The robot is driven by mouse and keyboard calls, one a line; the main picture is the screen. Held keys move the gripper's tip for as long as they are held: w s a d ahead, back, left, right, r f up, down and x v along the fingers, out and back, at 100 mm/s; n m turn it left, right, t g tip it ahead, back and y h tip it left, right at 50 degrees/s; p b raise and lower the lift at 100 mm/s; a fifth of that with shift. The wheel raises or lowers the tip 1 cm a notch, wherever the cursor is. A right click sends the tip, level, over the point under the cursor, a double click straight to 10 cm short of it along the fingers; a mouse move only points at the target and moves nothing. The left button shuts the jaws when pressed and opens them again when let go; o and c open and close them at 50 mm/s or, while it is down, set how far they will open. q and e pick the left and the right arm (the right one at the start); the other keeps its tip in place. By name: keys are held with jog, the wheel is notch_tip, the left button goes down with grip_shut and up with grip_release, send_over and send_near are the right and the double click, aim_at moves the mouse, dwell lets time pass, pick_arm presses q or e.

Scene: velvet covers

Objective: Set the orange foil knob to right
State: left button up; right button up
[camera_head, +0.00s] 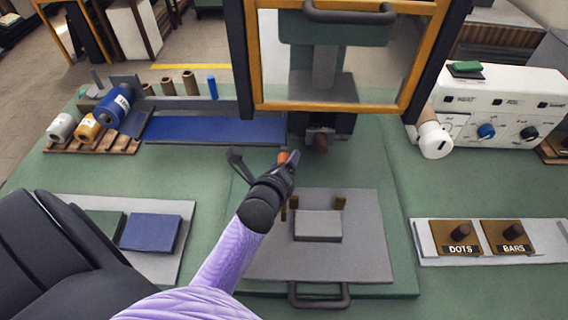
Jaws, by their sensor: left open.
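A small orange piece, which looks like the orange foil knob (283,157), shows at the tip of my left gripper, below the press. Its pointing direction cannot be read, as the gripper covers much of it. My left gripper (287,166) is open and reaches up from the lower left. Its fingertips are at the orange piece; whether they touch it cannot be told. My right gripper is not in view.
An orange-framed clear guard (345,108) and the press head stand above. A grey plate (365,255) with a small block (318,225) lies in front. A white control box (500,90) stands right, behind DOTS and BARS blocks (487,238). Rolls (88,128) sit left.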

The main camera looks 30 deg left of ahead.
pick_arm(q)
grip_shut()
dwell(1.4)
